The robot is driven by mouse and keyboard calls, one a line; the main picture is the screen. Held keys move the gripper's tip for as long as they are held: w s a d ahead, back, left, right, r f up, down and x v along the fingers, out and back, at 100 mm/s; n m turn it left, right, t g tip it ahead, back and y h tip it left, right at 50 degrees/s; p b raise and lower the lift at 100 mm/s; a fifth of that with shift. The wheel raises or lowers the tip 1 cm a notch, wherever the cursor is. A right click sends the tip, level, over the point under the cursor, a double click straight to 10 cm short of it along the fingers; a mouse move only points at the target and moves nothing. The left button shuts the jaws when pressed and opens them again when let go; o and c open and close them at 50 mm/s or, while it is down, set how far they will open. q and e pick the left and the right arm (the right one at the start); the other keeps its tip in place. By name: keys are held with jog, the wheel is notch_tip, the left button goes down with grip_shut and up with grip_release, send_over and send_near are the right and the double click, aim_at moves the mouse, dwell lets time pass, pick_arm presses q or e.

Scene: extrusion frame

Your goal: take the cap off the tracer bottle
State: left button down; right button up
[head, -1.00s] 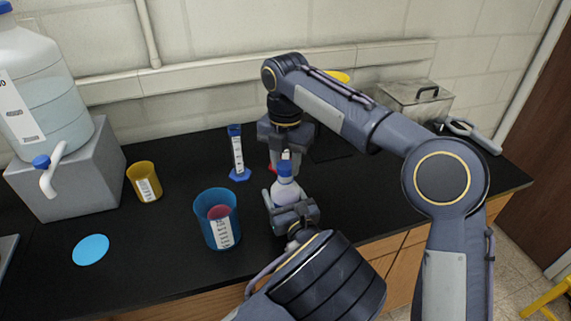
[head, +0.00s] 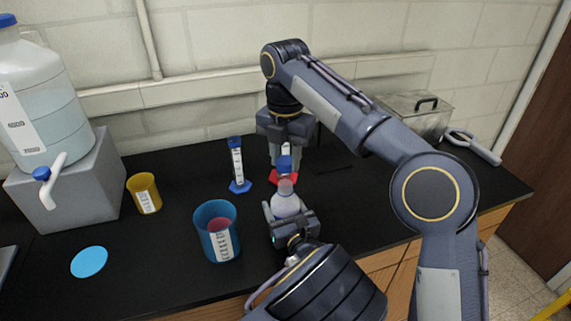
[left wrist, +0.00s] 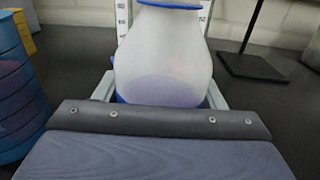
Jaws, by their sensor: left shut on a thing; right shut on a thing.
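The tracer bottle (head: 286,205) is a pale, translucent bottle standing upright near the front of the black counter. My left gripper (head: 285,213) is shut around its body from the front. In the left wrist view the bottle (left wrist: 165,55) sits between the fingers, with a little purplish liquid low inside and a blue band at the top edge. The blue cap (head: 285,164) is in the fingers of my right gripper (head: 284,154), which points down from above. The cap appears apart from the bottle, just above its pale neck. The mouth is too small to make out.
A blue beaker (head: 203,220) with a label stands left of the bottle. A blue-based cylinder (head: 237,165) and a red base (head: 275,177) stand behind. A yellow cup (head: 144,193), a blue disc (head: 89,262) and a large carboy (head: 40,110) are farther left.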

pick_arm(q)
jog(key=shift+c, duration=1.2)
grip_release()
